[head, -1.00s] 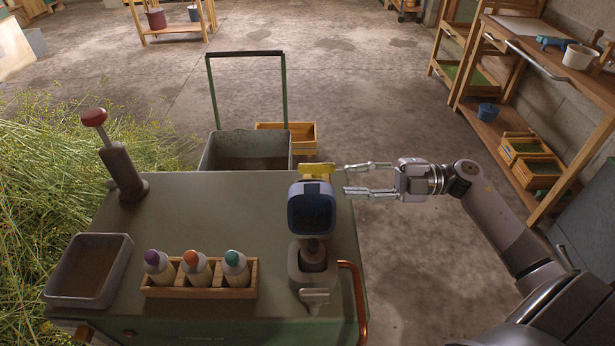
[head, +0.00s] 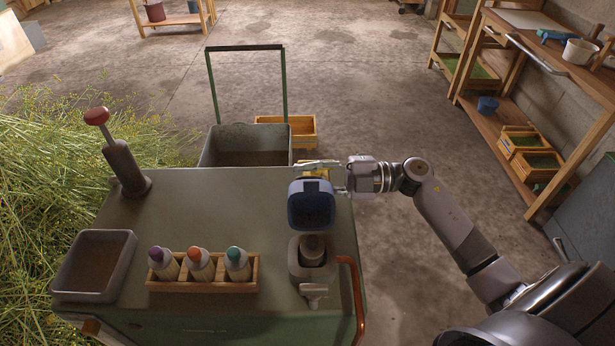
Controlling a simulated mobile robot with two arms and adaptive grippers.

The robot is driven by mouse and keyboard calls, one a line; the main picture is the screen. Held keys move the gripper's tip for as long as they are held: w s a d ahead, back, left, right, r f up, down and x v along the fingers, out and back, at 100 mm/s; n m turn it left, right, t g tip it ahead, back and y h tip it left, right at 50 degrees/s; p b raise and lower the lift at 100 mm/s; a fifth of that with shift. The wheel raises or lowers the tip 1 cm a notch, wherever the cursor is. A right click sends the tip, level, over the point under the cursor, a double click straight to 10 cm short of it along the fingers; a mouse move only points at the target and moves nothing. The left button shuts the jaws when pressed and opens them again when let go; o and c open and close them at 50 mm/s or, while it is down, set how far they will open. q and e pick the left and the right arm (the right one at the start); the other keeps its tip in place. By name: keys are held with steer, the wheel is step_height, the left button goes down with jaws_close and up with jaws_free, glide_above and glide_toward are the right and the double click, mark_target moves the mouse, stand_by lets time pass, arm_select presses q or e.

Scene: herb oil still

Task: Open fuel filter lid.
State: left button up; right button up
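The fuel filter appears to be the dark blue, rounded, box-like part (head: 311,212) at the right of the green cart top. A yellow piece (head: 317,173) shows just behind its upper edge, partly covered by my finger. My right gripper (head: 320,178) reaches in from the right with its fingers apart, one above the yellow piece and the lower one mostly hidden behind the blue part. I cannot tell whether either finger touches. Below the blue part stands a grey housing (head: 312,258) with a dark round top and a small spout. My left gripper is out of view.
The green cart top (head: 225,210) carries a wooden rack (head: 205,287) with three capped bottles, a grey tray (head: 70,292) and a red-knobbed lever (head: 120,155). A copper rail (head: 352,290) runs along its right edge. The floor to the right is open, up to wooden shelves (head: 495,125).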

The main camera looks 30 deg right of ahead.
jaws_close()
steer(key=shift+r, duration=0.2)
stand_by(0.4)
